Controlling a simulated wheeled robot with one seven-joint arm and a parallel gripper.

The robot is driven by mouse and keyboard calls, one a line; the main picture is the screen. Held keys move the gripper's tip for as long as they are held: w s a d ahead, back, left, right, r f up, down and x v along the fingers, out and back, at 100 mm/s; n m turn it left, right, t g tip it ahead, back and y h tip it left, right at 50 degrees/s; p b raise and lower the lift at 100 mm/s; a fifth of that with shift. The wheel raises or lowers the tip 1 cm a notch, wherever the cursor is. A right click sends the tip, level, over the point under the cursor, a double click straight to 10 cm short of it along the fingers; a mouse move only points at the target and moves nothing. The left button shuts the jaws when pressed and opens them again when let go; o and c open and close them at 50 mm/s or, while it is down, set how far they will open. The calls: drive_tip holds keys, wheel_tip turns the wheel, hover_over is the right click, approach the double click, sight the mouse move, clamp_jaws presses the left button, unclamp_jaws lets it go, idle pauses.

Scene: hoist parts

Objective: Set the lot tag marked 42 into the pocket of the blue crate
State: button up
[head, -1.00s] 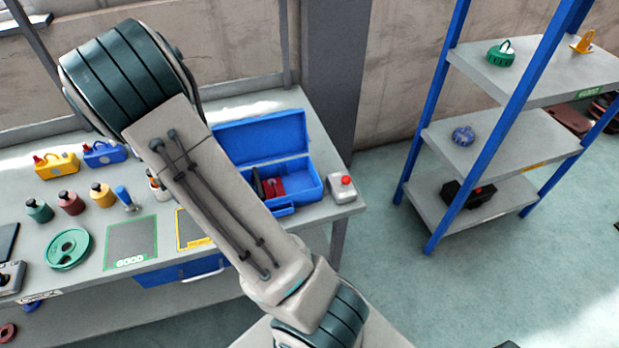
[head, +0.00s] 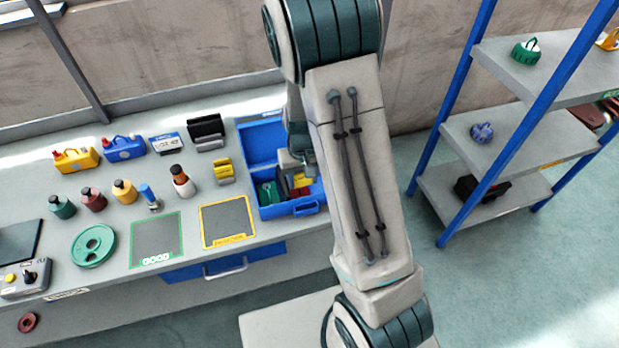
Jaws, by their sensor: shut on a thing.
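The blue crate (head: 272,213) stands open on the bench, its lid raised at the back. Green and red parts (head: 268,192) lie inside it. My gripper (head: 299,172) reaches down over the crate's right part, partly hidden by my arm. It is shut on a small yellow piece (head: 302,181), which looks like the lot tag; no number can be read on it. The crate's right end is behind my arm. I cannot make out the pocket, nor whether the piece touches the crate.
Left of the crate are a yellow-framed mat (head: 228,222), a green-framed GOOD mat (head: 157,240), a yellow block (head: 224,171) and a black holder (head: 206,133). Bottles (head: 124,191) and cans (head: 124,148) stand farther left. A blue-posted shelf rack (head: 505,140) is at right.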

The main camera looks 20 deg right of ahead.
drive_tip(key=shift+s, duration=1.2)
drive_tip(key=b, duration=0.3)
hover_over(306, 201)
drive_tip(key=s, duration=0.1)
drive_tip(key=shift+s+a+f, duration=0.1)
drive_tip(key=shift+a+f, duration=0.05)
drive_tip(key=shift+f, duration=1.85)
drive_tip(key=shift+s+r, duration=0.1)
drive_tip(key=shift+f+b, duration=1.05)
drive_tip(key=shift+f, duration=0.25)
drive_tip(key=shift+f+b, duration=0.3)
drive_tip(key=shift+b, duration=0.1)
